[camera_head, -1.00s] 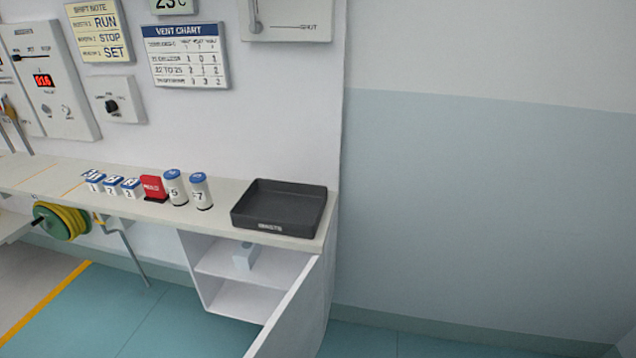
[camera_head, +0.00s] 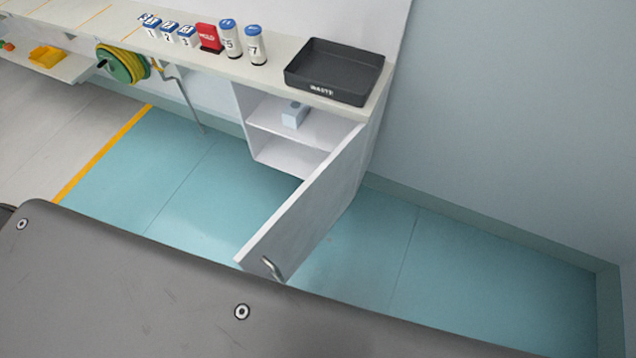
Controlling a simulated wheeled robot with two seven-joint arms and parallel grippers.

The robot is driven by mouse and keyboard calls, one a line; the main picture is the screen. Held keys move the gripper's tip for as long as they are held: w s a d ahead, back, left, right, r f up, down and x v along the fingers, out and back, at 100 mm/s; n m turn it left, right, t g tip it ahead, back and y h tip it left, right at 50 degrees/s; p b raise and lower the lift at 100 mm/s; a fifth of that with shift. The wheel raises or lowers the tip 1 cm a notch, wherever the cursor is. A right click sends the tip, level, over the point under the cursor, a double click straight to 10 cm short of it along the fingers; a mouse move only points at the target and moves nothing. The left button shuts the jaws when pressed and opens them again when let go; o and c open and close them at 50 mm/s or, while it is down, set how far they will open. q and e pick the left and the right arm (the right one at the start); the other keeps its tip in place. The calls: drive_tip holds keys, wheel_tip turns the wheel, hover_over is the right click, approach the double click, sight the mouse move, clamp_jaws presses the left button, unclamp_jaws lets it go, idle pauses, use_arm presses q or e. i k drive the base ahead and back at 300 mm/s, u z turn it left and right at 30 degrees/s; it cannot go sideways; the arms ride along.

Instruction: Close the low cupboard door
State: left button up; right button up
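The low cupboard (camera_head: 283,158) hangs under the right end of the white counter. Its white door (camera_head: 310,212) stands wide open, hinged at the cupboard's right side and swung out toward me. A metal handle (camera_head: 272,268) is near the door's free lower end, close to the edge of the dark grey surface in the foreground. Inside, a small pale box (camera_head: 295,115) sits on the shelf. Neither of my grippers shows in the view.
The counter (camera_head: 270,78) carries a dark tray (camera_head: 334,72), white canisters (camera_head: 229,40), a red block (camera_head: 209,38) and several numbered blocks. A green and yellow reel (camera_head: 122,63) hangs at left. Teal floor (camera_head: 200,190) is clear left of the door. A wall stands at right.

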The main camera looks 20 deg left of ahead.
sight(276, 252)
drive_tip(key=z, duration=0.3)
drive_tip(key=k, duration=1.2)
drive_tip(key=u, duration=1.1)
drive_tip(key=i, duration=0.5)
